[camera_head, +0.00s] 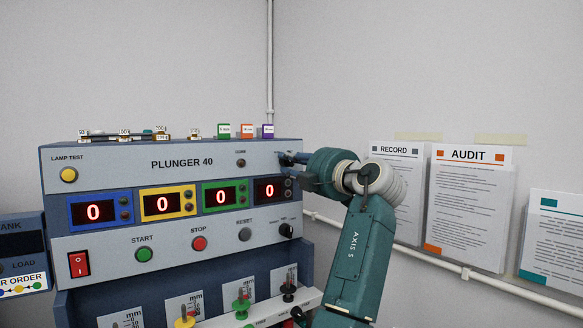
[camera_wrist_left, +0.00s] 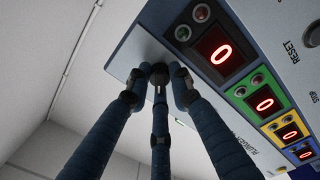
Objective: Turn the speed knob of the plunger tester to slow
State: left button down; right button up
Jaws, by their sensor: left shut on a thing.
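The plunger tester (camera_head: 205,159), a grey and blue machine marked PLUNGER 40, stands against the wall. My left gripper (camera_head: 284,159) is at the upper right corner of its front panel, above the rightmost display. In the left wrist view, the three dark blue fingers of my left gripper (camera_wrist_left: 159,73) come together at the panel's grey face. They are shut on what appears to be the speed knob, which they hide; its label and pointer cannot be read. A second, black knob (camera_head: 286,230) on the lower panel is free. My right gripper is not in view.
Displays reading 0, among them a blue-framed one (camera_head: 95,211), line the panel. The START (camera_head: 144,254), STOP (camera_head: 199,243) and RESET (camera_head: 245,234) buttons sit below. Plungers such as the green one (camera_head: 241,304) stand lower. Small labelled items (camera_head: 246,131) lie on top. Papers (camera_head: 468,210) hang right.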

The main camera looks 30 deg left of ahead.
pick_arm(q)
jog(key=shift+f+n, duration=0.15)
jog(key=shift+n, duration=0.25)
jog(key=c, duration=1.5)
grip_release()
jog(key=shift+c, duration=0.2)
jog(key=shift+d, duration=0.15)
jog(key=v, duration=1.2)
